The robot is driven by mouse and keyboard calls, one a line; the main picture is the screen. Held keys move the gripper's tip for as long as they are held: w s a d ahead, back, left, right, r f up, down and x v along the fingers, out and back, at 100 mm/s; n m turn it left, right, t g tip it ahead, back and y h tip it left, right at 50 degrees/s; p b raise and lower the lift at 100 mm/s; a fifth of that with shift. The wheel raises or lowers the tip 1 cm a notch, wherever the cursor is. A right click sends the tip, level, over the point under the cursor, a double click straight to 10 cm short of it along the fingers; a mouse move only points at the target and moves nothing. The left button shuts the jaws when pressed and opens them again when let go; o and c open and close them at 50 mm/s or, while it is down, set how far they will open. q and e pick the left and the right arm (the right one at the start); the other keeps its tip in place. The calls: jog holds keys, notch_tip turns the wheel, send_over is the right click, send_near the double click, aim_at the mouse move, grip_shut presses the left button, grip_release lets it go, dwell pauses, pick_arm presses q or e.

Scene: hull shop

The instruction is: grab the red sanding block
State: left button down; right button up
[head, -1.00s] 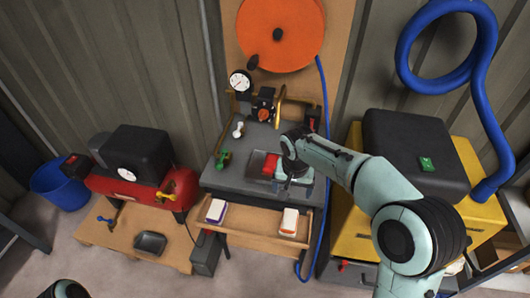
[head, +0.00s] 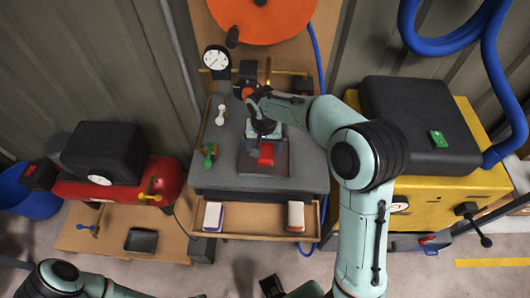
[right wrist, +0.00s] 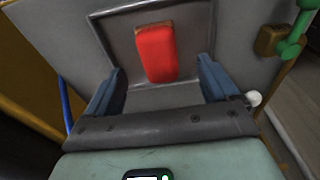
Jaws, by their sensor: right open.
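The red sanding block (head: 266,154) lies in a shallow dark square tray (head: 250,170) on the grey bench top (head: 310,172). My right gripper (head: 261,143) is above the tray, at the back-left of the block in the head view, and hides part of the tray. In the right wrist view the whole upper face of the block (right wrist: 156,54) shows ahead of and between the two blue-grey fingers (right wrist: 161,76). The fingers are wide apart and empty, not touching the block. My left arm shows at the bottom left of the head view, but I cannot make out its gripper.
A green fitting (head: 209,154) and a white one (head: 220,115) stand left of the tray. A wooden drawer (head: 256,222) below holds a purple-edged block (head: 213,215) and an orange-edged block (head: 296,215). A gauge (head: 216,60) stands behind. A yellow cabinet (head: 440,190) is at the right.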

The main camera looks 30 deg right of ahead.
aim_at(266, 150)
jog(key=f, duration=0.2)
jog(key=w+d+f, duration=0.1)
jog(key=f, duration=0.3)
jog(key=shift+w+d+f, duration=0.15)
jog(key=shift+w+f, duration=0.1)
jog(key=shift+r, duration=0.1)
jog(key=c, duration=1.2)
